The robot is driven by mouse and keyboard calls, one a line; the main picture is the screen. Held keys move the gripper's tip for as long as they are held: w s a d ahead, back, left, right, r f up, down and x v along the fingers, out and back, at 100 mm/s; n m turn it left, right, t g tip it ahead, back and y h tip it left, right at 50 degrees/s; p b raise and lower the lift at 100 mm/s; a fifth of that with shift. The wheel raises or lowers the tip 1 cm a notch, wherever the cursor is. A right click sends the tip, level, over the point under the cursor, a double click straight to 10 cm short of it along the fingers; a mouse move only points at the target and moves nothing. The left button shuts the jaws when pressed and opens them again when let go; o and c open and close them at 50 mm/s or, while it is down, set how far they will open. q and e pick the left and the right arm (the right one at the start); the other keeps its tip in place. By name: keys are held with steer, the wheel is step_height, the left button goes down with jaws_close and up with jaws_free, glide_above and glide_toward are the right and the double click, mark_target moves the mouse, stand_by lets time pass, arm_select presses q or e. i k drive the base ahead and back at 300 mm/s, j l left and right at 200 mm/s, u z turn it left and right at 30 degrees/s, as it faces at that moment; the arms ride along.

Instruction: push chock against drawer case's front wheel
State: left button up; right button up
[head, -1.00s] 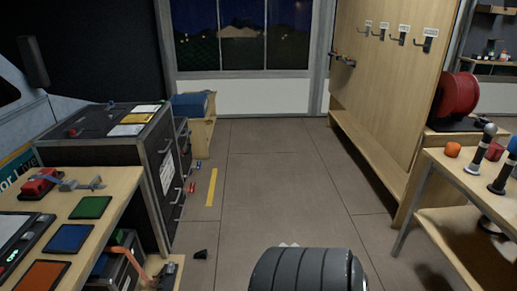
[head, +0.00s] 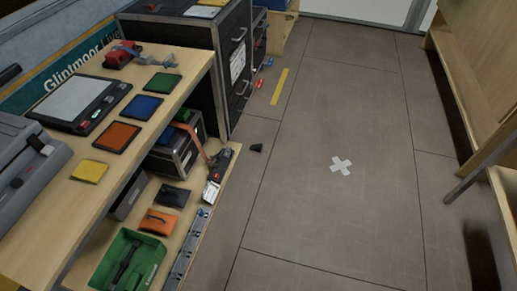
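A small black wedge-like object (head: 256,147), which looks like the chock, lies on the floor just in front of the bench and the drawer case. The drawer case (head: 238,60) is a black case with metal edges and handles on its front, standing beyond the bench in the head view. Its front wheel cannot be made out clearly. The black object lies apart from the case, with bare floor between them. Neither of my grippers is in view.
A wooden bench (head: 190,62) on the left holds coloured pads and devices; its lower shelf carries a green bin (head: 150,262). Small red (head: 260,84) and blue items lie near the case, beside a yellow floor strip (head: 279,87). Floor around the white cross (head: 341,166) is clear.

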mark_target(257, 148)
steer(key=i+l+u, duration=0.1)
steer(key=i, duration=0.3)
steer(key=i+l+u, duration=0.15)
steer(key=i, duration=0.25)
steer(key=i+l+u, duration=0.1)
steer(key=i+l, duration=0.25)
steer(key=i, duration=0.05)
